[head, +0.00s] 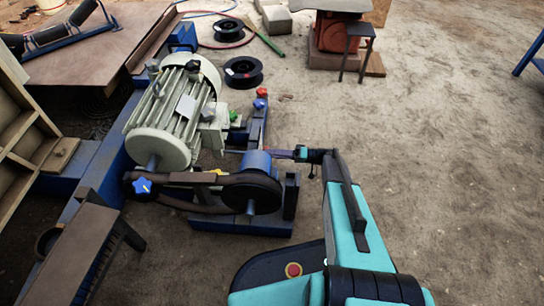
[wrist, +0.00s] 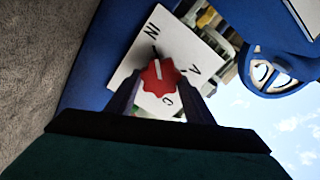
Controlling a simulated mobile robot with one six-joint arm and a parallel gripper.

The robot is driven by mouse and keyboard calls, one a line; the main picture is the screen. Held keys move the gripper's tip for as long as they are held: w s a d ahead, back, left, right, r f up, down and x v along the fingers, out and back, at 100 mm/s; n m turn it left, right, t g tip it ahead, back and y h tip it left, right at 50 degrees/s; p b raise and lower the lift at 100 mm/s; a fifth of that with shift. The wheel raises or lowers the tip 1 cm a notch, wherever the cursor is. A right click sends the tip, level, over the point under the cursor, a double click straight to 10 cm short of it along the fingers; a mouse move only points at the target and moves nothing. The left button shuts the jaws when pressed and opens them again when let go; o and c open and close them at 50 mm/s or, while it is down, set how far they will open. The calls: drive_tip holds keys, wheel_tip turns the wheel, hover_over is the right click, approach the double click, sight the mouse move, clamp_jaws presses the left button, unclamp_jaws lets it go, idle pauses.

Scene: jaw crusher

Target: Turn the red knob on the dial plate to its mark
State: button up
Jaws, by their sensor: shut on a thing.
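The red knob (wrist: 156,76) sits on the white dial plate (wrist: 182,45) in the wrist view. The plate looks tilted and bears black letters, among them "IN", "A" and "C". A pale line on the knob's face points roughly up in the picture, towards the "IN" side. A small dark mark shows on the plate just above the knob. My gripper (wrist: 162,84) is shut on the knob, one dark finger on each side. In the head view my gripper (head: 285,153) reaches left to the blue machine; the knob and plate cannot be made out there.
A blue spoked wheel (wrist: 278,70) is near the plate. Open floor lies to the right.

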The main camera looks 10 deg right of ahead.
drive_tip(key=shift+w+n, duration=0.1)
drive_tip(key=shift+n, duration=0.4)
drive_tip(key=o, duration=1)
drive_tip(key=shift+o, duration=0.2)
drive_tip(key=shift+d, duration=0.1)
drive_tip(key=p+v, duration=0.4)
drive_tip(key=v, duration=0.9)
drive_tip(key=shift+d, duration=0.3)
drive_tip(key=shift+s, duration=0.35)
